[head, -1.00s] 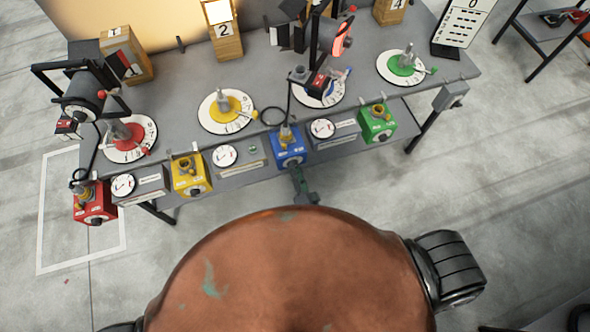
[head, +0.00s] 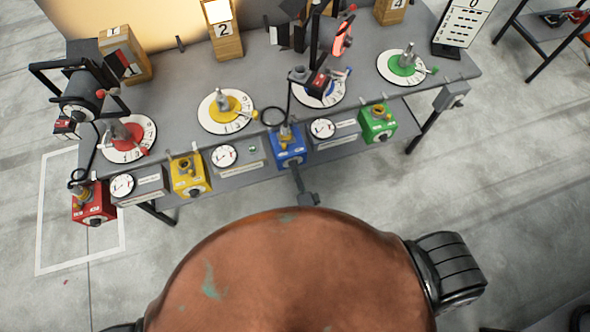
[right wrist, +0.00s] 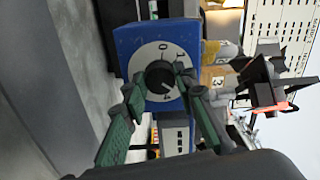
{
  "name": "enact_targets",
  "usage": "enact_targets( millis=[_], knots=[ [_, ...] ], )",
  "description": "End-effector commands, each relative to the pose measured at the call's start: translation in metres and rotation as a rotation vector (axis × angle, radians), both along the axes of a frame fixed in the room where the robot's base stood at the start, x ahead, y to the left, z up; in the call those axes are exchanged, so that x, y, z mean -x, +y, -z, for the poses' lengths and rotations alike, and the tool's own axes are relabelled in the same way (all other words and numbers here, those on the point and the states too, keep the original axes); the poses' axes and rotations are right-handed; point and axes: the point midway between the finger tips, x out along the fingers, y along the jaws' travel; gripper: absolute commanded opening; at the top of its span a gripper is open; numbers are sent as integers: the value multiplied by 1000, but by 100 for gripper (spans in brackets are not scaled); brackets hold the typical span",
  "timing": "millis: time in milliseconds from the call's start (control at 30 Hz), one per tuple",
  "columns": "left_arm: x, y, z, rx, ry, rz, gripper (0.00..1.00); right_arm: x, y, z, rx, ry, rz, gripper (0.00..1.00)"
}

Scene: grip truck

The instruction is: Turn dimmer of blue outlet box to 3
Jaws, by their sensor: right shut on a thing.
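The blue outlet box (head: 288,147) hangs at the front edge of the table in the head view. In the right wrist view its blue front (right wrist: 133,42) carries a white dial ring with a 0 and a 1 legible at the top. The round black dimmer knob (right wrist: 159,76) sits in the ring's middle, between the green-padded fingers of my right gripper (right wrist: 158,88), which is shut on it. In the head view my right gripper (head: 298,180) reaches the box's front from below. The knob's exact setting is hard to read. My left gripper is out of view.
Red (head: 93,203), yellow (head: 189,173) and green (head: 378,123) outlet boxes hang along the same table edge. Gauge boxes sit between them, one (head: 335,132) close right of the blue box. A lamp (head: 318,45) stands behind the blue disc (head: 320,92).

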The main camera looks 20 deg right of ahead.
Motion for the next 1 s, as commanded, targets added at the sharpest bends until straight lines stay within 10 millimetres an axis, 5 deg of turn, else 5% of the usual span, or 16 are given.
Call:
enact_targets(
  millis=[167,200,433,767,1000],
  knots=[
    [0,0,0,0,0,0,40,1,1,2,0,4,-3,2],
    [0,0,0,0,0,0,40,1,1,2,1,4,-3,28],
    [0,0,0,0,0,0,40,0,1,1,1,2,-2,44],
    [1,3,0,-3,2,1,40,4,0,1,2,1,-1,44],
    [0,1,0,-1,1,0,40,41,-2,2,3,4,-1,44]
  ],
)
